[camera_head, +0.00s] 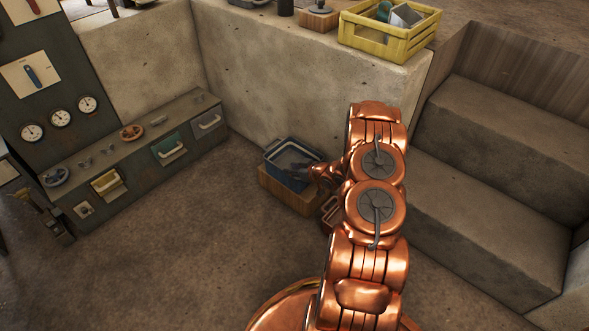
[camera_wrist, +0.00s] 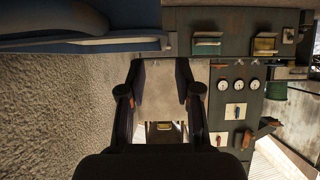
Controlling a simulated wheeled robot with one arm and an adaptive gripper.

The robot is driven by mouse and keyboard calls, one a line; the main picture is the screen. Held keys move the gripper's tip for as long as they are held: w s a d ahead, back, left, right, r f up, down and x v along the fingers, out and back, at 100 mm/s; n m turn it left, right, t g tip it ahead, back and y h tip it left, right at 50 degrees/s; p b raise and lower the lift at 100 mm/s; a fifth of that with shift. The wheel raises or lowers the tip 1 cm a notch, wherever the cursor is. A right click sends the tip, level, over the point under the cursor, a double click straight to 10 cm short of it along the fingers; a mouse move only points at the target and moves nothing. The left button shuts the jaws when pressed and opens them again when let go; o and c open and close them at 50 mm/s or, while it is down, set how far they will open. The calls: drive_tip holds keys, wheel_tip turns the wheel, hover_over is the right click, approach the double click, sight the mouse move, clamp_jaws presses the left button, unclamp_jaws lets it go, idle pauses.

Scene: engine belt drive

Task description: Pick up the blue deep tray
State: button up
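The blue deep tray (camera_head: 291,163) sits upright on a wooden block against the low concrete wall in the head view. It has dark contents that I cannot make out. In the wrist view, which is upside down, a large blue tray side and rim (camera_wrist: 85,46) fill the upper left, very close. My gripper (camera_wrist: 160,68) is open, its two dark fingers apart with nothing seen between them. Its fingertips lie just beside the tray's rim. In the head view my arm comes in at the tray's right end and the fingers are hard to make out.
The wooden block (camera_head: 290,192) stands under the tray. Concrete steps (camera_head: 480,210) rise on the right. A yellow crate (camera_head: 388,38) stands on the wall top. A dark panel (camera_head: 45,95) with gauges and drawers is on the left. The floor (camera_head: 200,240) before it is clear.

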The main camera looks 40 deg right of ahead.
drive_tip(key=shift+b+x, duration=1.6)
drive_tip(key=shift+x, duration=2.35)
drive_tip(key=shift+a, duration=0.15)
clamp_jaws()
drive_tip(key=shift+s, duration=0.1)
